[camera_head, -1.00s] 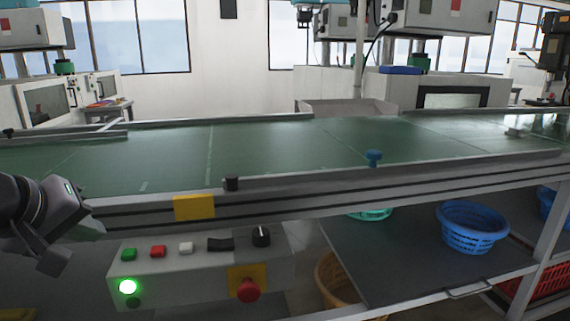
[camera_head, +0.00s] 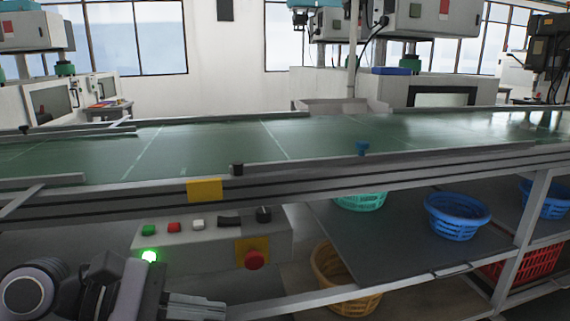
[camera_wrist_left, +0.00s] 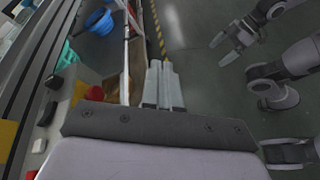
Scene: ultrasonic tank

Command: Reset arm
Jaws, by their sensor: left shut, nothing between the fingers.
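My left gripper (camera_head: 195,305) is at the bottom left of the head view, in front of and below the control box. In the left wrist view its two fingers (camera_wrist_left: 163,85) lie together, shut and empty, over the grey floor beside the conveyor. My right arm shows at the right of the left wrist view, and its gripper (camera_wrist_left: 232,42) hangs over bare floor.
The green conveyor (camera_head: 200,150) spans the head view. Below its rail is the control box (camera_head: 190,240) with a lit green lamp (camera_head: 149,256) and a red stop button (camera_head: 254,260). A blue basket (camera_head: 457,217) and an orange basket (camera_head: 340,290) are under the conveyor.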

